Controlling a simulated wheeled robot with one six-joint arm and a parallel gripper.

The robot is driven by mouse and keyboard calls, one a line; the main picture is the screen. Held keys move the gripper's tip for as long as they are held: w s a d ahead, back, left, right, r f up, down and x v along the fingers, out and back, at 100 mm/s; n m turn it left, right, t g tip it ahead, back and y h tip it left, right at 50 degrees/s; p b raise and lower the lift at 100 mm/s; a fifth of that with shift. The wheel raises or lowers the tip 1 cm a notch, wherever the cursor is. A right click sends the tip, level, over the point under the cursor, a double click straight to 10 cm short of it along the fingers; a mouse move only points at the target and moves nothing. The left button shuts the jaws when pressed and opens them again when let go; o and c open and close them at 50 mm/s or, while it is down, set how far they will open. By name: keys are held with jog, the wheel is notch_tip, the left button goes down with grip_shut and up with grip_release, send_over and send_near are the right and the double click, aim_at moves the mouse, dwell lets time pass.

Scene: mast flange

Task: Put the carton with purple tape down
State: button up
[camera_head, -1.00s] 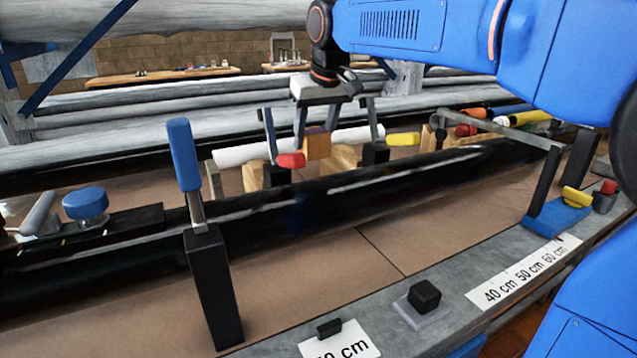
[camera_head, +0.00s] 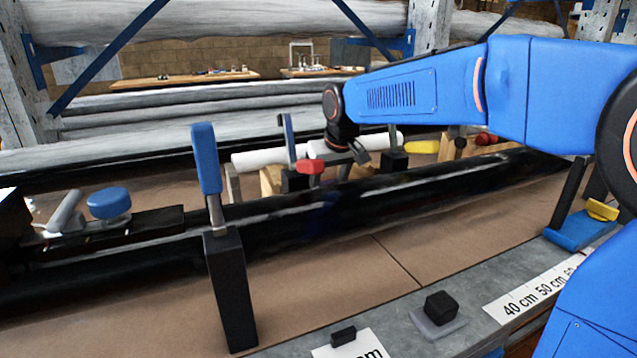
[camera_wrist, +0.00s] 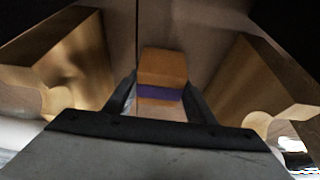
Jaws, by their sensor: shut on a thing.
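The carton with purple tape (camera_wrist: 163,66) is small and orange-brown, with a purple band across it. In the wrist view it sits between the two fingers of my gripper (camera_wrist: 160,90), which is shut on it. Brown board lies around and beyond the carton, between two wooden blocks. I cannot tell whether its underside touches the board. In the head view my gripper (camera_head: 338,166) is low behind the long black pipe, and the carton is hidden there.
Wooden notched blocks stand left (camera_wrist: 60,65) and right (camera_wrist: 255,80) of the carton. The black pipe (camera_head: 330,208) runs along the front. A clamp with a red handle (camera_head: 310,167) is close to my gripper. A blue-handled clamp (camera_head: 207,160) stands nearer.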

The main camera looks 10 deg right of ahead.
jog(key=shift+w+a, duration=0.25)
jog(key=shift+w, duration=0.45)
jog(key=shift+w+a, duration=0.2)
jog(key=shift+w, duration=0.5)
jog(key=shift+w+a+f, duration=0.2)
jog(key=shift+w+f, duration=0.05)
jog(key=shift+w, duration=0.4)
jog(key=shift+w+a+f, duration=0.2)
jog(key=shift+w+f, duration=0.05)
jog(key=shift+w, duration=0.35)
jog(key=shift+f, duration=0.1)
jog(key=shift+f, duration=0.15)
jog(key=o, duration=1.2)
jog(key=shift+o, duration=0.2)
